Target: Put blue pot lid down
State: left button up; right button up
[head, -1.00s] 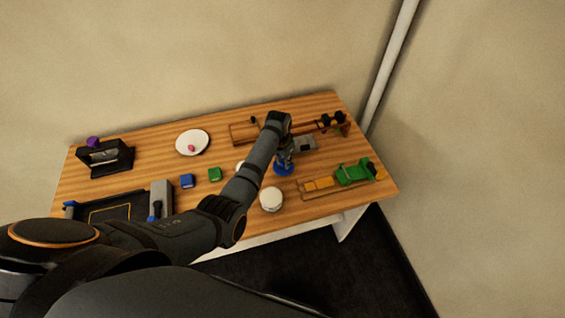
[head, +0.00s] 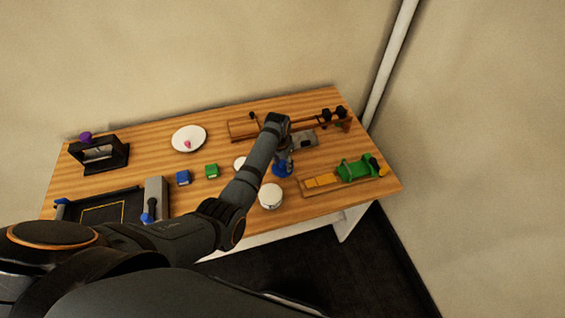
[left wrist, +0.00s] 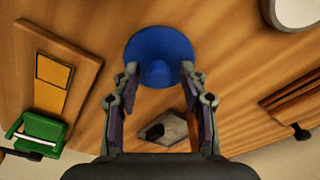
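The blue pot lid (head: 282,171) is a round disc with a raised knob, on the right half of the table. My right gripper is not in view.
A white jar (head: 271,196) stands close in front of the lid. A green clamp-like part (head: 357,168) and an orange-topped wooden board (head: 322,181) lie to the right. A grey block (head: 305,140) lies just behind.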

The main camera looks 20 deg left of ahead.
aim_at(280, 165)
pick_arm(q)
notch_tip(280, 165, up, 12)
jog(key=s, duration=0.1)
jog(key=shift+s+a+r+b, duration=0.15)
jog(key=shift+s+a+b, duration=0.1)
jog(key=shift+b, duration=0.15)
dwell(0.5)
